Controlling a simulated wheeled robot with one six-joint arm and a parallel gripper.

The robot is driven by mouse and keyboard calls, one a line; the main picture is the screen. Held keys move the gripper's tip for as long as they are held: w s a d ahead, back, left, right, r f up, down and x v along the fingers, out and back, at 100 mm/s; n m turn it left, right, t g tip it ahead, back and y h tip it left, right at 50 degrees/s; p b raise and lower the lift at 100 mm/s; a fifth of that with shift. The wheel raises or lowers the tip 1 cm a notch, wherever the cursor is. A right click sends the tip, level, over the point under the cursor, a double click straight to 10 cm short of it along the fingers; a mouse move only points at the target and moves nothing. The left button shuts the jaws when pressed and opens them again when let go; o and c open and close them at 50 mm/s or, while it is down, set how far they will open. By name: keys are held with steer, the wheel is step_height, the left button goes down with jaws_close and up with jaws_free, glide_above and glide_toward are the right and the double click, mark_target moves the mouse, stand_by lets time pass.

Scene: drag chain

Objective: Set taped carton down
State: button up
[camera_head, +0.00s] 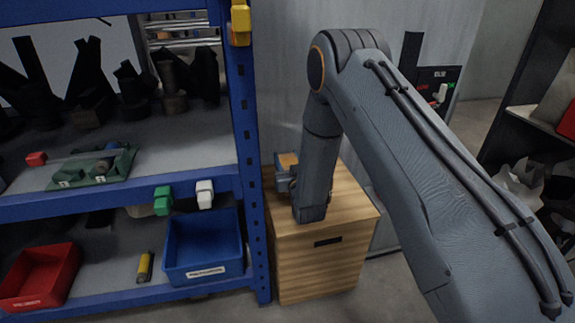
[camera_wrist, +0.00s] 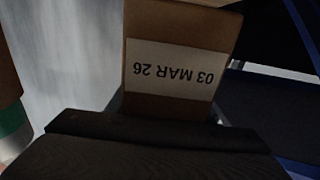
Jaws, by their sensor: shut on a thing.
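The taped carton (camera_wrist: 180,25) is a brown box close up in the wrist view. Its white label reads "03 MAR 26" upside down. The dark gripper part (camera_wrist: 150,145) fills the bottom of that view against the carton, and my gripper is shut on it. In the head view, a small brown patch of the carton (camera_head: 287,160) shows behind my forearm, over the back left of the wooden cabinet (camera_head: 318,262). My gripper (camera_head: 284,182) is mostly hidden there by the arm. I cannot tell whether the carton touches the cabinet top.
A blue shelf rack (camera_head: 246,130) stands close on the left, with a blue bin (camera_head: 204,250) and a red bin (camera_head: 40,277) on its lower shelf. A dark switch panel (camera_head: 436,88) is on the wall behind. The cabinet's front right top looks clear.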

steer(key=shift+f, duration=1)
